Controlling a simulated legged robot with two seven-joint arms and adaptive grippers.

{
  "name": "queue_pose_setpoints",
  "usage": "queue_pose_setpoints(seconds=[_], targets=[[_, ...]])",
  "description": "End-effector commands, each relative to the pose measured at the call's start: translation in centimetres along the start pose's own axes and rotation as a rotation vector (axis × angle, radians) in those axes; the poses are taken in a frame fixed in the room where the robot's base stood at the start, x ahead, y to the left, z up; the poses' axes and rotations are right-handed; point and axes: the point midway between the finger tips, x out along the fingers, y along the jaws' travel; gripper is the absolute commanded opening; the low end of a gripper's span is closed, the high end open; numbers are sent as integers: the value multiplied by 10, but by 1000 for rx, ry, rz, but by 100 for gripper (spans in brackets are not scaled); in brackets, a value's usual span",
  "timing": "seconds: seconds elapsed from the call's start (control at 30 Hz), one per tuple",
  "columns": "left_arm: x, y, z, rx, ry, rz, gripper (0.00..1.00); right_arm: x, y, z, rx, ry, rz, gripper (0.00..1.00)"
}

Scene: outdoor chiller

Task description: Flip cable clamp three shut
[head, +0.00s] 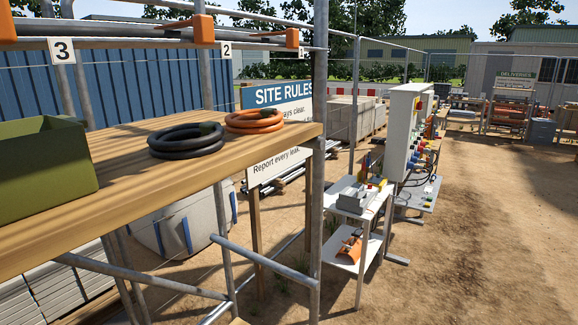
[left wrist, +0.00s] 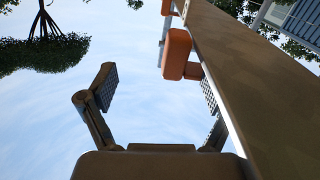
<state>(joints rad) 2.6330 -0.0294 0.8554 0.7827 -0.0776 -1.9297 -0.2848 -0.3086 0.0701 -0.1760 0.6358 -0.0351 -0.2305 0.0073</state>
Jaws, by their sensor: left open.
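In the head view, the number 3 tag (head: 61,50) hangs on the upper rail at the left. An orange clamp (head: 6,24) stands left of that tag, cut off by the picture edge. I cannot tell whether its lever is up or down. In the left wrist view my left gripper (left wrist: 155,100) is open and empty, pointing up at the sky. An orange clamp part (left wrist: 177,53) lies ahead, near the right finger, on the edge of a board. I cannot tell its number. Neither gripper shows in the head view.
Another orange clamp (head: 200,30) stands near the number 2 tag (head: 226,49), and a further one (head: 291,38) is to its right. The wooden shelf (head: 120,185) holds a green crate (head: 45,170), a black coil (head: 186,140) and an orange coil (head: 254,120). A scaffold post (head: 318,160) stands at its end.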

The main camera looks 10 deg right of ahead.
Motion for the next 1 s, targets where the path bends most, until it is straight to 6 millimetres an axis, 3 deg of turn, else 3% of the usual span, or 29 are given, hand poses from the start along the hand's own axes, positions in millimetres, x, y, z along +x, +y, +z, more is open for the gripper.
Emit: queue_pose_setpoints(seconds=[0.1, 0.3, 1.0], targets=[[-21, -6, 0, -8, 9, -3, 89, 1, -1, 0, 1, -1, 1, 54], [-39, -7, 0, -9, 9, -2, 89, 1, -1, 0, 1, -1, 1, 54], [-49, -6, -1, -8, 15, -2, 89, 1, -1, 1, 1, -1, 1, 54]])
